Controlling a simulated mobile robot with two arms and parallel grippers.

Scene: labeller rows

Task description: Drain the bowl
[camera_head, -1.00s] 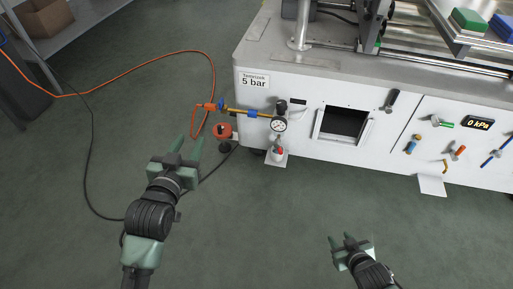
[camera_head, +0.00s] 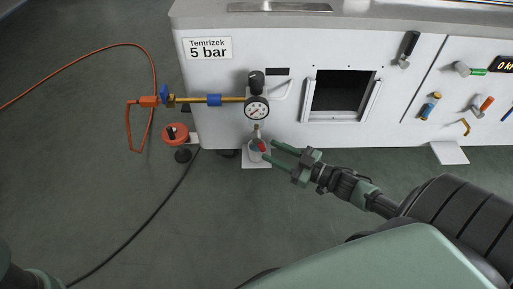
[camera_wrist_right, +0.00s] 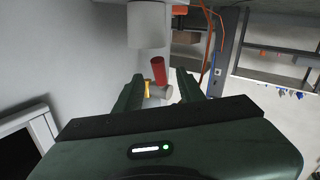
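The bowl (camera_head: 257,131) hangs under the round pressure gauge (camera_head: 257,109) on the machine's white front; in the right wrist view a pale grey cylinder (camera_wrist_right: 147,25) at the top looks like it. Below it is a red drain lever (camera_head: 262,147), which in the wrist view (camera_wrist_right: 159,70) stands beside a small brass part and a grey stub (camera_wrist_right: 157,91). My right gripper (camera_head: 269,151) is open, its fingertips close to the red lever. In the wrist view the lever shows between the fingers; contact is not visible. My left gripper is out of view.
A brass pipe with a blue valve (camera_head: 165,96) and orange hose runs left of the gauge. A red-orange knob (camera_head: 176,134) sits below it. A square opening (camera_head: 341,92) is to the right. A small white plate (camera_head: 256,160) lies below the bowl.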

